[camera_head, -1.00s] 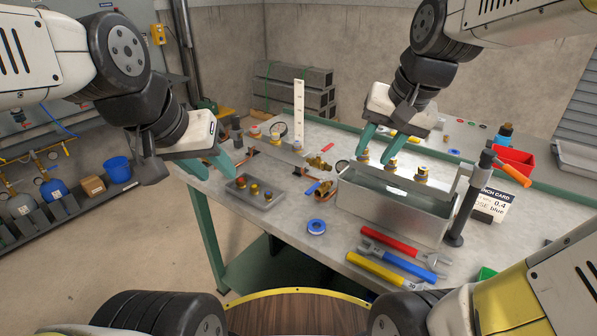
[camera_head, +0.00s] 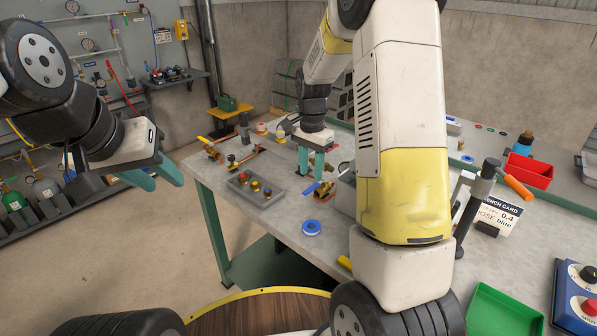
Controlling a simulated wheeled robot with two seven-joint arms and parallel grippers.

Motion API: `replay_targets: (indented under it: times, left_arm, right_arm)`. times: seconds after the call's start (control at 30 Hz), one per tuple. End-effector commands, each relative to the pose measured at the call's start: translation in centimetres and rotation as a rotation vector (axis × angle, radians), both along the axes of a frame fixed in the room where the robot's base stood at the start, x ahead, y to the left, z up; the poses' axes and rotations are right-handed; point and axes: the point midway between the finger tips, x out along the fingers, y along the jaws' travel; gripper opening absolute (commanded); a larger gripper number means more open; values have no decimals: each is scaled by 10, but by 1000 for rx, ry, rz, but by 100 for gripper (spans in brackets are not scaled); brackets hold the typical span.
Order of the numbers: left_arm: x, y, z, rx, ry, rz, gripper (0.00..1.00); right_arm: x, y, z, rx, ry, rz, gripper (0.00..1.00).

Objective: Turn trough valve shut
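The trough (camera_head: 345,195) is a grey metal box on the bench, mostly hidden behind my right arm. A brass valve with a blue lever (camera_head: 311,189) sits at its left end. My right gripper (camera_head: 311,174) points down just above and behind this valve, its two teal fingers apart with nothing seen between them. I cannot tell whether a fingertip touches the lever. My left gripper (camera_head: 158,178) is open and empty, off the left edge of the bench.
A grey tray (camera_head: 257,192) with several knobs and a blue tape roll (camera_head: 312,228) lie left of the trough. Copper pipe fittings (camera_head: 246,158) are behind the tray. A red bin (camera_head: 528,170), bench card (camera_head: 497,212) and green tray (camera_head: 505,310) are at right.

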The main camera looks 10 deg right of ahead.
Motion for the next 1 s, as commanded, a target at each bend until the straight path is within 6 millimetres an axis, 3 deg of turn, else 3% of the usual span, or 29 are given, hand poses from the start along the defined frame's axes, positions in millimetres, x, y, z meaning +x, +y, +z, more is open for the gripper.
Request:
replay_targets:
  times: [0.1,0.3,0.63,0.83,1.0]
  left_arm:
    - [0,0,0,0,0,0,36]
    - [0,0,0,0,0,0,36]
    - [0,0,0,0,0,0,36]
    - [0,0,0,0,0,0,36]
    - [0,0,0,0,0,0,36]
  right_arm:
    - [-1,0,-21,0,5,1,37]
    - [-1,0,-42,0,1,2,37]
    - [0,0,-46,1,-1,2,37]
    - [0,0,-46,1,-1,2,0]
    - [0,0,-46,1,-1,2,0]
